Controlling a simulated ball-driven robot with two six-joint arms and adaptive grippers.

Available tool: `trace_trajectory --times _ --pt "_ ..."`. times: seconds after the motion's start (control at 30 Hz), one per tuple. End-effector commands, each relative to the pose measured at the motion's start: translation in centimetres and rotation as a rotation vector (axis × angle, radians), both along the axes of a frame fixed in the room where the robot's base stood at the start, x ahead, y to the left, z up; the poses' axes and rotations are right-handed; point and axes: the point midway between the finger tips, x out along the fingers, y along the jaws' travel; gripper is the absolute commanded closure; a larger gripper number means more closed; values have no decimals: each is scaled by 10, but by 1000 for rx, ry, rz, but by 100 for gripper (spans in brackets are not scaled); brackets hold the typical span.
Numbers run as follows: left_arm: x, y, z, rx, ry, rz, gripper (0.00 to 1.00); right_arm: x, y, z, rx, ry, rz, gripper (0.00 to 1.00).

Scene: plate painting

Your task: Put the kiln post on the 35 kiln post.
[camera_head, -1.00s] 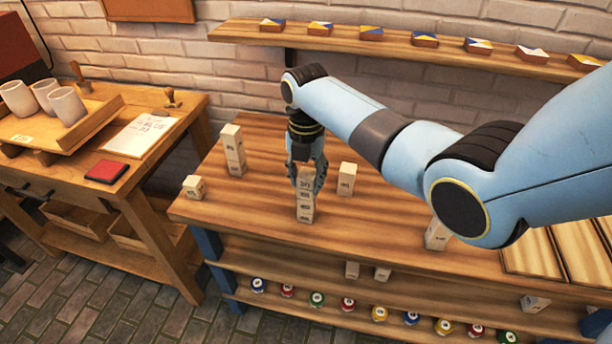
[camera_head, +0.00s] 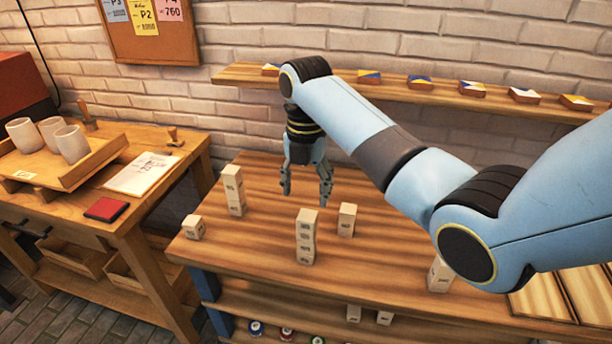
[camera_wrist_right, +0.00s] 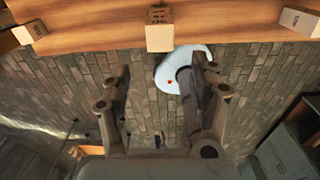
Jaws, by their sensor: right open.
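A stack of pale kiln posts (camera_head: 306,240) stands upright on the wooden table; small dark marks on its faces are too small to read. My right gripper (camera_head: 307,190) is open and empty, above and apart from this stack. The stack's top (camera_wrist_right: 160,30) shows in the right wrist view, beyond the open fingers (camera_wrist_right: 162,85). A shorter post (camera_head: 346,220) stands just right of the stack. A taller stack (camera_head: 234,191) and a single low block (camera_head: 194,228) stand to the left. I cannot tell which one is the 35 post. My left gripper is out of view.
Another post (camera_head: 439,274) is partly hidden by my right arm. A shelf (camera_head: 240,76) with painted tiles runs along the brick wall. A side table at left holds a tray (camera_head: 60,178) with cups. The table's back left is clear.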

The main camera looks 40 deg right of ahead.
Motion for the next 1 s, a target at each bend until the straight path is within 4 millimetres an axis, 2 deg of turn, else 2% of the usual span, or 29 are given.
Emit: trace_trajectory --times 0.1,0.3,0.83,0.93,1.0 --pt "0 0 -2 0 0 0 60 1 0 19 0 -3 0 39" --pt "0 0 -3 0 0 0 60 0 0 34 -1 1 0 39" --pt "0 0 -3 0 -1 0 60 -1 0 34 -1 1 -4 39" --pt "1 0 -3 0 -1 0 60 -10 1 27 -5 -7 -66 39" --pt "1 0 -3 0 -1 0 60 -23 3 18 -11 -22 -177 39"
